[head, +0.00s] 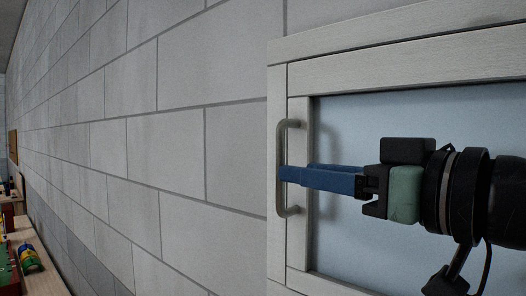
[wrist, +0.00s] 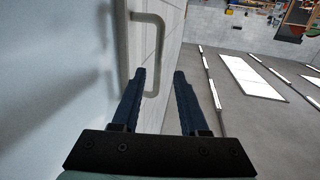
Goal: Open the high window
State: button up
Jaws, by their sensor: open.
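The high window has a pale grey wooden frame (head: 400,42) and a light blue pane (head: 440,115). Its sash looks flush with the frame. A grey upright bar handle (head: 290,124) is fixed at the window's left side. It also shows in the wrist view (wrist: 159,40). My gripper (head: 284,172) has blue fingers and reaches across the pane from the right, its tips at the handle's middle. Whether a finger touches the bar cannot be told.
A grey block wall (head: 180,130) runs along the left. A wooden bench or shelf (head: 42,262) with colourful items stands low at the far left.

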jog(key=p+x, duration=0.3)
jog(key=x, duration=0.4)
jog(key=shift+w, duration=0.3)
jog(key=shift+p+x, duration=0.4)
jog(key=shift+x, duration=0.4)
jog(key=shift+f, duration=0.15)
grip_shut()
jog(key=shift+s, duration=0.1)
